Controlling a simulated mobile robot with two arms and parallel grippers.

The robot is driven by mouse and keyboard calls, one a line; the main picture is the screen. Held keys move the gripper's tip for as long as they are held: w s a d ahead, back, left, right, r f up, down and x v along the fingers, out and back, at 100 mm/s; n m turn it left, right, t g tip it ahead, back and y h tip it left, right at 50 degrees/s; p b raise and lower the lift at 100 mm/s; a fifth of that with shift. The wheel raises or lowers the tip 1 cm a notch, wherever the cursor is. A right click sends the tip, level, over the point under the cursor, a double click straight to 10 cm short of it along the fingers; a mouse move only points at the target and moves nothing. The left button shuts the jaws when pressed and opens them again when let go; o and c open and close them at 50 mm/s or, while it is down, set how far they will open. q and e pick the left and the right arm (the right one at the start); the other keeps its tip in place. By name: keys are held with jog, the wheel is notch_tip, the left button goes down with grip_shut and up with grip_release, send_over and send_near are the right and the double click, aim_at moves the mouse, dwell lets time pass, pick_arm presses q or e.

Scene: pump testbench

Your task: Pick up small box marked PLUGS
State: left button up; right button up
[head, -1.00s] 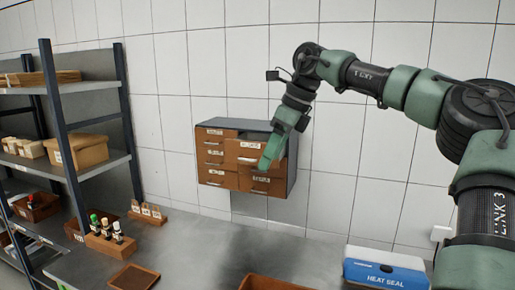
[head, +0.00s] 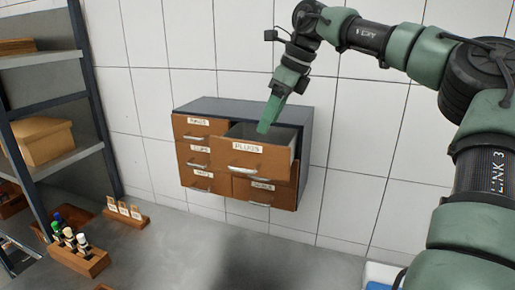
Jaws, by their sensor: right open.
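A wooden drawer-like box marked PLUGS (head: 253,158) sits at the upper right of a small wall cabinet (head: 245,110). It is pulled out, and its grey interior shows from above. A metal handle is on its front below the label. My right gripper (head: 264,129) points down over the drawer's opening, behind its front panel. It is open; the gap between its fingers is hard to see from this side. I cannot tell whether its tips touch the drawer or anything inside. My left gripper is out of view.
Other labelled drawers (head: 197,155) fill the cabinet's left side and lower right. A shelf rack (head: 62,100) with a cardboard box (head: 38,140) stands at left. A wooden holder with several small bottles (head: 78,256) and a card holder (head: 125,212) stand on the grey bench (head: 190,255).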

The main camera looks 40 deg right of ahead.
jog(key=shift+w+f, duration=0.15)
jog(key=shift+f, duration=0.2)
jog(key=shift+a+f+p, duration=0.4)
jog(key=shift+f+p, duration=0.05)
jog(key=shift+f, duration=0.2)
jog(key=shift+a+f+p, duration=0.25)
jog(key=shift+f+p, duration=0.05)
jog(key=shift+p, duration=0.05)
jog(key=p+x, duration=0.2)
jog(key=x, duration=0.1)
jog(key=shift+f, duration=0.45)
jog(key=shift+w+d+f, duration=0.1)
jog(key=shift+w+f, duration=0.15)
jog(key=shift+f, duration=0.2)
jog(key=shift+s+r, duration=0.1)
jog(key=shift+c, duration=0.3)
jog(key=c, duration=0.6)
grip_shut()
